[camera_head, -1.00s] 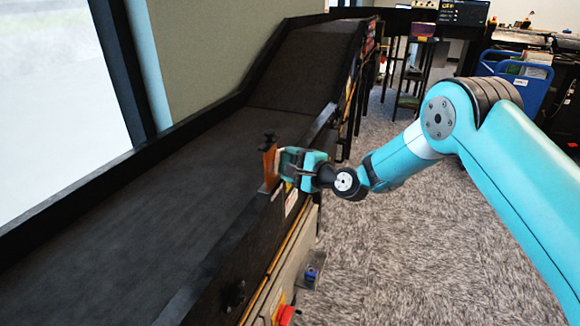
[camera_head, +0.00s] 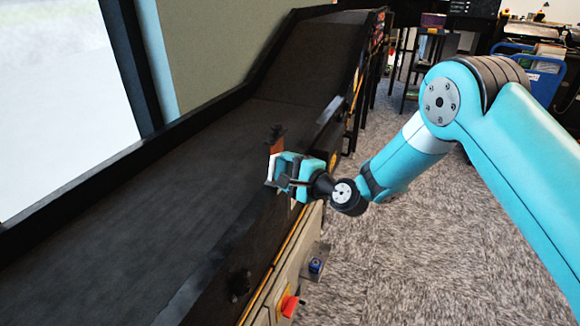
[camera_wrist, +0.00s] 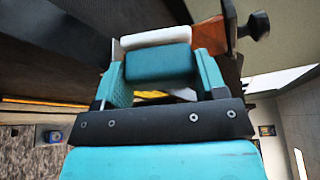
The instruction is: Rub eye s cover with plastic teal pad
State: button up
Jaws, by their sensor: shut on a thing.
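My gripper (camera_head: 287,172) is shut on a teal pad (camera_wrist: 158,63) with a white layer (camera_wrist: 155,37) on its far side. An orange-brown post with a black knob, which looks like the eye and its cover (camera_head: 276,146), stands at the conveyor's near side rail. In the head view my gripper and the pad hide its lower part. In the wrist view the orange-brown piece (camera_wrist: 236,42) is just right of the pad, with the knob sticking out to the right. I cannot tell whether the pad touches it.
The dark conveyor belt (camera_head: 130,225) runs along the left and slopes up at the back. Its black side rail (camera_head: 220,270) is under my gripper. A red button (camera_head: 290,306) and a blue-topped fixture (camera_head: 316,265) are on the near side. Carpet at right is open.

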jog(key=s+d+b, duration=0.2)
jog(key=d+b, duration=0.1)
jog(key=d, duration=0.2)
jog(key=shift+d+b, duration=0.35)
dwell(0.3)
jog(key=d+b, duration=0.1)
jog(key=s+d+b, duration=0.1)
jog(key=shift+d, duration=0.4)
dwell(0.4)
